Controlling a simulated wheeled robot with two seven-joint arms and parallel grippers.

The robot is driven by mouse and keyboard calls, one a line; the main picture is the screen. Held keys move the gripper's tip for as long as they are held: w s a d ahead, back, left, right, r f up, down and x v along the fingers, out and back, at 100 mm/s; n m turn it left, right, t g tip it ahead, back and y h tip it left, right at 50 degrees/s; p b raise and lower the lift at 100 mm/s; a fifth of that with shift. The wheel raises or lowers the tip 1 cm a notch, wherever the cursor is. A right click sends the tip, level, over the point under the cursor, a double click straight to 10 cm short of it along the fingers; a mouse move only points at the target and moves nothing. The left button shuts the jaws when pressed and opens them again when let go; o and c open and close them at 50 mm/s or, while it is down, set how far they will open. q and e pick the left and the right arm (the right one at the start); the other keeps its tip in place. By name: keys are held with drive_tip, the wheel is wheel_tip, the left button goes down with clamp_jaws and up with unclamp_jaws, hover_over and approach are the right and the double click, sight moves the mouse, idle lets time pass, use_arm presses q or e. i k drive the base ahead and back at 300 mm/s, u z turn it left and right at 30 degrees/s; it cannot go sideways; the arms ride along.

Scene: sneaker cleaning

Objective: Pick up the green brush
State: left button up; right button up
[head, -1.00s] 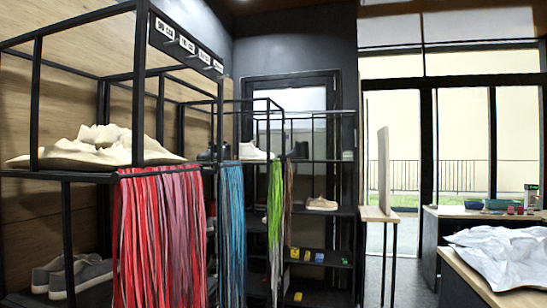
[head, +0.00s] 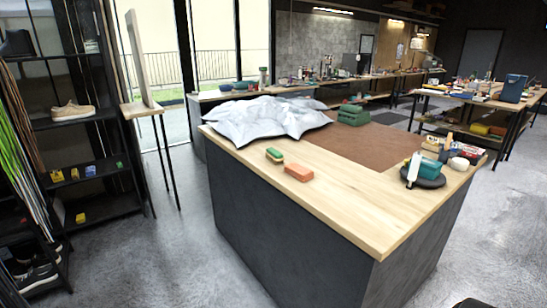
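A small green block with a pale lower layer, which looks like the green brush (head: 275,154), lies on the light wooden counter (head: 330,204) near its left edge. An orange block (head: 299,172) lies just to its right and nearer to me. The brush stands clear of the orange block, and nothing covers it. Neither of my grippers is in view. A dark shape shows at the bottom edge right of the middle, too cut off to identify.
Crumpled white sheeting (head: 265,118) lies behind the brush. A brown mat (head: 345,150) covers the counter's middle. A round black stand (head: 424,180) with bottles is at the right. A black shelf (head: 75,150) stands left. Grey floor is free left of the counter.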

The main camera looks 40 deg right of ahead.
sight(272, 155)
drive_tip(key=z, duration=0.3)
drive_tip(key=k, duration=0.5)
drive_tip(key=z, duration=1.3)
drive_tip(key=i, duration=0.95)
drive_tip(key=u, duration=0.2)
